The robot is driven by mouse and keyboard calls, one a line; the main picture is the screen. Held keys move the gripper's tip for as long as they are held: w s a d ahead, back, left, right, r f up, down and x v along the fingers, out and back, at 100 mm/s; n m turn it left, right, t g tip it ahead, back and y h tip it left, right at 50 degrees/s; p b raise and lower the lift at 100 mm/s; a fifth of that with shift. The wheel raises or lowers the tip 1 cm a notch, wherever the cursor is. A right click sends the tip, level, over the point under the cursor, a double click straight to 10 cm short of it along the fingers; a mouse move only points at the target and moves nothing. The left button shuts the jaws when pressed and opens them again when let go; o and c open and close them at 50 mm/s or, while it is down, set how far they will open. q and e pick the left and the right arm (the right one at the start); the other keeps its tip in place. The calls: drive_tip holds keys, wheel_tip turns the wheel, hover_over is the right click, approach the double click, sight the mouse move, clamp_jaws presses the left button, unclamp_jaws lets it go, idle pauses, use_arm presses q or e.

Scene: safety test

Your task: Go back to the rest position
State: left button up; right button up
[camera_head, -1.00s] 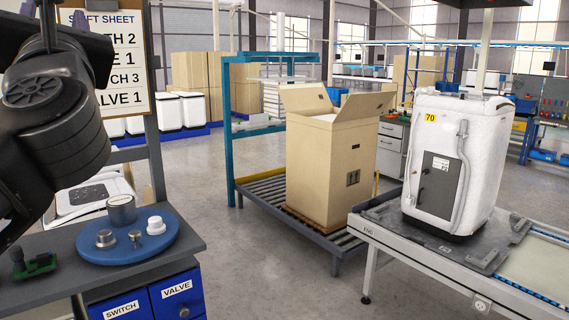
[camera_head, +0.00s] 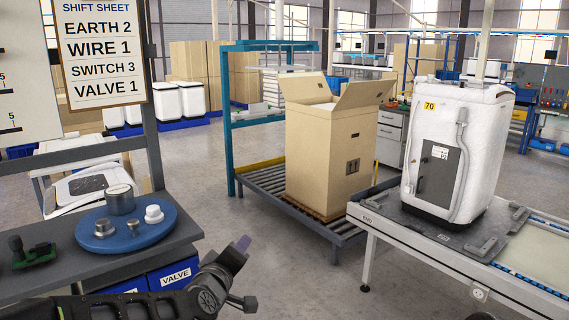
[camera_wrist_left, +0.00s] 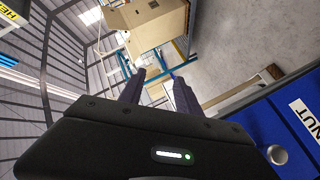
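My left gripper (camera_head: 238,250) is low in the head view, in front of the workbench's right end. Its arm comes in along the bottom edge from the left. In the left wrist view the two dark fingers (camera_wrist_left: 158,88) are apart with nothing between them, so it is open and empty. My right gripper does not show.
The grey workbench (camera_head: 35,270) holds a blue round tray (camera_head: 88,240) with several metal and white parts, and a small green board (camera_head: 35,256). Blue drawers (camera_head: 178,277) are under it. An open carton (camera_head: 318,160) stands on rollers; a white appliance (camera_head: 485,120) stands on the conveyor.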

use_arm(q)
drive_tip(key=s+d+f+m+g+h, duration=0.1)
drive_tip(key=s+f+m+g, duration=0.3)
drive_tip(key=f, duration=0.6)
drive_tip(key=s+d+f+g, duration=0.1)
drive_tip(key=s+f, duration=0.5)
drive_tip(key=f, duration=0.5)
drive_tip(key=s+d+f+m+g+h, duration=0.1)
drive_tip(key=s+f+m+g, duration=0.3)
drive_tip(key=f, duration=0.6)
drive_tip(key=s+f+g, duration=0.2)
drive_tip(key=s+f, duration=0.6)
drive_tip(key=s, duration=0.4)
drive_tip(key=s+f+g, duration=0.3)
drive_tip(key=s+f, duration=0.5)
drive_tip(key=s, duration=0.3)
drive_tip(key=shift+s+d+n+g, duration=0.25)
drive_tip(key=shift+s+n+g, duration=0.05)
drive_tip(key=shift+s+n, duration=0.1)
drive_tip(key=shift+c, duration=0.2)
drive_tip(key=shift+a, duration=0.15)
drive_tip(key=shift+c, duration=0.2)
